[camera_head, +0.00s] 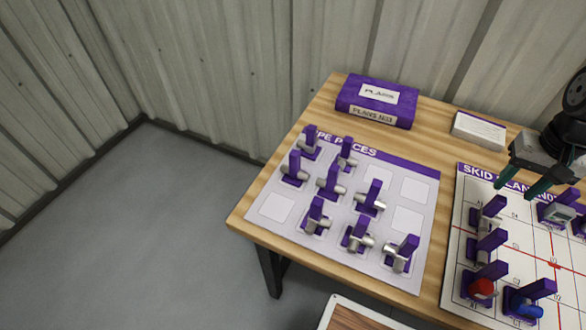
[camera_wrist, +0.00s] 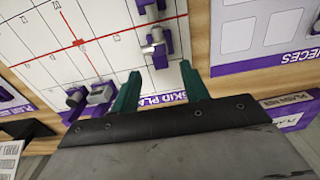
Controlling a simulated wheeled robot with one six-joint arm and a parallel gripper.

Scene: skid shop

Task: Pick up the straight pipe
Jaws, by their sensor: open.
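Several grey pipe pieces, each with an upright purple block, stand on the white pipe pieces mat (camera_head: 268,207) in the head view. Among them are a piece at the back left (camera_head: 309,147), one at the middle (camera_head: 331,184) and one at the front right (camera_head: 402,254). They are too small to tell surely which is the straight pipe. My gripper (camera_head: 518,187) is open and empty above the back of the skid plan board (camera_head: 455,275), right of the mat. In the wrist view, my gripper (camera_wrist: 161,70) has a grey and purple piece (camera_wrist: 157,42) beyond its fingertips, apart from them.
The board holds several pieces, including one with a red part (camera_head: 482,288) and one with a blue part (camera_head: 527,307). A purple box (camera_head: 345,100) and a white box (camera_head: 479,130) lie at the table's back. Metal walls stand behind; the left floor is clear.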

